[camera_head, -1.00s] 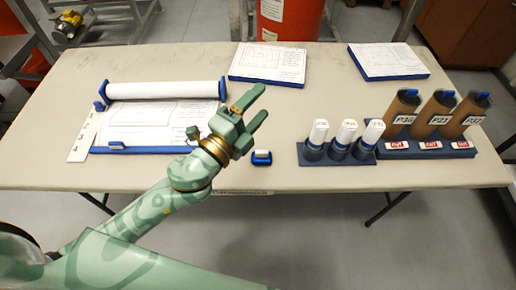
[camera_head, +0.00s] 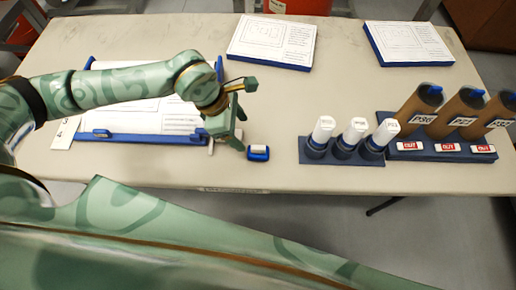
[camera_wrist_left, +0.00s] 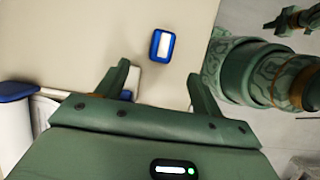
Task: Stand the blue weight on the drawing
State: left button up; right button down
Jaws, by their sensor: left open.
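The blue weight (camera_head: 258,153), a small block with a white top, stands on the table near its front edge. The drawing (camera_head: 165,118) lies on a blue-edged board to its left, partly covered by my left arm. My left gripper (camera_head: 240,132) is open and empty, fingers pointing down, just left of the weight and near the board's right end. In the left wrist view, the weight (camera_wrist_left: 162,45) lies beyond the open fingertips (camera_wrist_left: 160,76), roughly centred between them and apart from them. Part of my other arm shows at that view's right edge; its gripper is unclear.
A second blue block (camera_head: 102,134) sits on the board's front left edge. Two papers on blue boards (camera_head: 272,40) (camera_head: 408,42) lie at the back. The table between is clear.

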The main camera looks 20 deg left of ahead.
aim_at(257, 147)
pick_arm(q)
jog(key=b+x, duration=0.1)
jog(key=x, duration=0.4)
jog(key=shift+w+d+f, duration=0.1)
jog(key=shift+d+f, duration=0.1)
jog(key=shift+d, duration=0.1)
jog(key=shift+f, duration=0.15)
jog(key=shift+d+f, duration=0.35)
jog(key=shift+f, duration=0.25)
jog(key=b+x, duration=0.2)
jog(key=x, duration=0.1)
jog(key=shift+d+f, duration=0.2)
jog(key=shift+f, duration=0.1)
pick_arm(e)
jog(key=f, duration=0.4)
jog(key=shift+s+a+g, duration=0.1)
jog(key=shift+s+g, duration=0.2)
jog(key=shift+s, duration=0.05)
pick_arm(q)
jog(key=shift+r, duration=0.1)
jog(key=shift+c, duration=1.2)
jog(key=c, duration=1.2)
pick_arm(e)
jog(key=shift+d+r, duration=0.1)
jog(key=shift+d, duration=0.15)
